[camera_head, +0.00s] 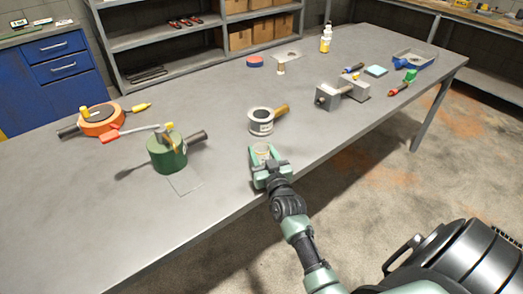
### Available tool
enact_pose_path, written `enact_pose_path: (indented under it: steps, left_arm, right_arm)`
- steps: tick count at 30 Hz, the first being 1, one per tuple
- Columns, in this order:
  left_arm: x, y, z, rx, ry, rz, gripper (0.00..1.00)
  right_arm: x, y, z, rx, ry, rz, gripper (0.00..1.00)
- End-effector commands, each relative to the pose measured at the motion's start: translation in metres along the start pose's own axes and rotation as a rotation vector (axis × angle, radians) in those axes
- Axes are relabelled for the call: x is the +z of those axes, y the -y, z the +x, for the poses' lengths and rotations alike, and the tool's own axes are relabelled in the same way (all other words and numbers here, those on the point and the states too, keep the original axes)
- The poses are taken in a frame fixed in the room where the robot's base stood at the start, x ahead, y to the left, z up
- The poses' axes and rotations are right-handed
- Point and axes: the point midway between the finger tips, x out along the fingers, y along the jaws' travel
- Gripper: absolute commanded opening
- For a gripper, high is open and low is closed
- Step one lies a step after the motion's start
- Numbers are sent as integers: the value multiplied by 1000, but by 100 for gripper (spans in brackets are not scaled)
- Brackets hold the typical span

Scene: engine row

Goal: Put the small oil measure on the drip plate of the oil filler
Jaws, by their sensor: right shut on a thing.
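My right gripper (262,160) is at the front edge of the table, its green fingers shut on a small pale cup-like thing (262,149), which looks like the small oil measure. The fingers hide much of it. A green round can (167,155) with a dark side handle and a yellow-tipped fitting on top stands to the left; it looks like the oil filler. A thin grey square plate (186,181) lies in front of it, apparently the drip plate, and looks bare. The gripper is to the right of this plate. My left gripper is not in view.
A white pot (261,121) with a wooden handle stands just behind the gripper. An orange round device (100,120) is at the left. A grey metal block fixture (340,94) is to the right. The table (215,205) is clear between the plate and the gripper.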

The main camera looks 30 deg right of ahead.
Motion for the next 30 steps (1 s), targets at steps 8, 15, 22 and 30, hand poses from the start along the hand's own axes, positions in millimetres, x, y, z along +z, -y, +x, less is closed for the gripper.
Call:
enact_pose_path:
  steps: [8,15,22,30]
  left_arm:
    - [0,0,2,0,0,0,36]
    - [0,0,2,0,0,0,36]
    - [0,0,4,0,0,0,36]
    - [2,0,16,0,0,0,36]
  right_arm:
    - [2,0,0,0,-1,0,0]
    - [3,0,0,0,0,1,67]
    - [4,0,0,0,-1,1,67]
    - [9,0,-33,-1,1,1,67]
